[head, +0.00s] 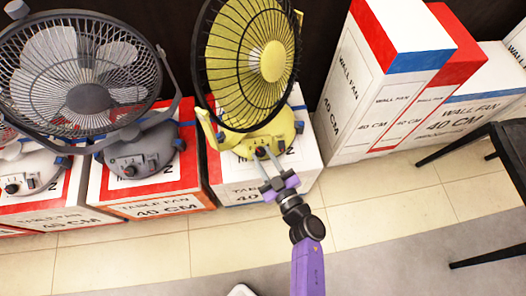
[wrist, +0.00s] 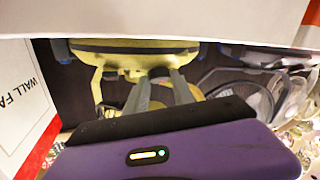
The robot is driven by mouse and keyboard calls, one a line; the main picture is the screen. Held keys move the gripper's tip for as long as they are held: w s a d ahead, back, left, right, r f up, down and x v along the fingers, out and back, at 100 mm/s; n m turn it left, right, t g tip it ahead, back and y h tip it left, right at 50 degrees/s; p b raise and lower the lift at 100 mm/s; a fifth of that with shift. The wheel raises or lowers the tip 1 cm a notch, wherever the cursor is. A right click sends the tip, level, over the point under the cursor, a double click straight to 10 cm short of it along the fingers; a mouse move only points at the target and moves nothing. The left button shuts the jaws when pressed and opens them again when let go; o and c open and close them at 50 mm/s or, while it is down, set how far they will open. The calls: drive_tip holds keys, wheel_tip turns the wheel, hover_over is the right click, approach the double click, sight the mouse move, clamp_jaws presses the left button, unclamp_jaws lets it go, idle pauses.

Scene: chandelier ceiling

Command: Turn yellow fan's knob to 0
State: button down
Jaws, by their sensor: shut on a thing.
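The yellow fan (head: 250,60) stands on a white and red box, its black wire cage tilted up. Its yellow base (head: 238,140) carries a small dark knob with a red mark (head: 261,152) on the front. My gripper (head: 265,160) reaches up to the base from the front, its fingers shut on the knob. In the wrist view the yellow base (wrist: 125,58) appears upside down, with my gripper's two grey fingers (wrist: 160,77) against it. The knob is hidden there between the fingertips, and I cannot read its setting.
A grey fan (head: 85,97) stands on its box (head: 150,190) close on the left, with a white fan base (head: 32,170) beyond. Tall wall fan boxes (head: 370,85) stand at the right. A black chair (head: 500,150) is at the right edge. Tiled floor (head: 120,255) in front is clear.

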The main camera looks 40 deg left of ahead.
drive_tip(key=n+g, duration=0.1)
drive_tip(key=n, duration=0.1)
drive_tip(key=n+g+p, duration=0.1)
drive_tip(key=n+g, duration=0.1)
drive_tip(key=shift+w+d+r, duration=0.15)
drive_tip(key=shift+w, duration=0.2)
drive_tip(key=shift+n+g+h+p, duration=0.3)
drive_tip(key=shift+n+g+p, duration=0.1)
drive_tip(key=shift+n+g, duration=0.9)
drive_tip(key=shift+n, duration=0.3)
drive_tip(key=c, duration=1.1)
unclamp_jaws()
drive_tip(key=shift+o, duration=0.2)
drive_tip(key=d+r+p, duration=0.1)
drive_tip(key=d+p, duration=0.2)
drive_tip(key=d, duration=0.4)
drive_tip(key=shift+s+d+r, duration=0.2)
drive_tip(key=shift+s+d, duration=0.05)
